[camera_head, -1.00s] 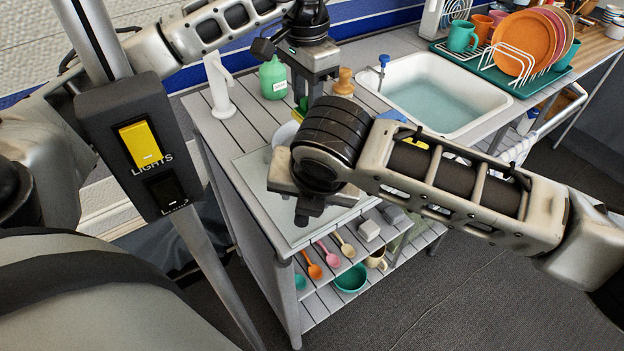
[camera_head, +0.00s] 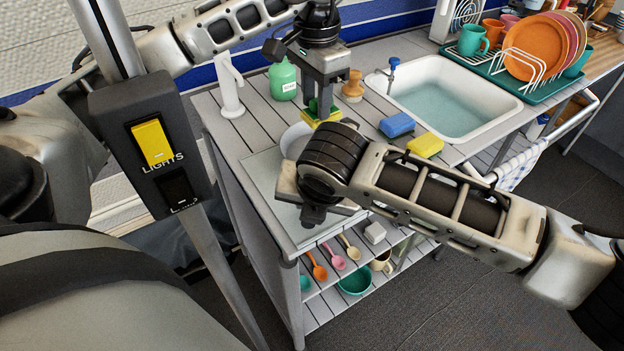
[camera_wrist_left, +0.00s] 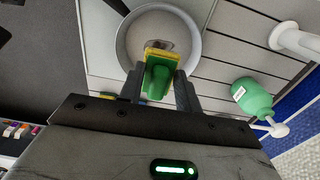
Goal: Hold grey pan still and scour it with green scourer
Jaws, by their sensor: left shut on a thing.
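The grey pan (camera_head: 290,139) sits on the counter's left part, mostly hidden behind my right arm in the head view. Its round, pale inside shows in the left wrist view (camera_wrist_left: 136,40). My left gripper (camera_head: 319,101) is shut on the green scourer (camera_head: 320,117), which has a green grip and a yellow pad. In the wrist view the scourer (camera_wrist_left: 158,76) overlaps the pan's near side; I cannot tell whether it touches. My right gripper (camera_head: 312,207) is low over the counter's front, beside the pan. Its fingertips and any hold on the pan are hidden.
A blue sponge (camera_head: 397,125) and a yellow sponge (camera_head: 425,145) lie before the water-filled sink (camera_head: 440,100). A dish rack (camera_head: 530,62) is far right.

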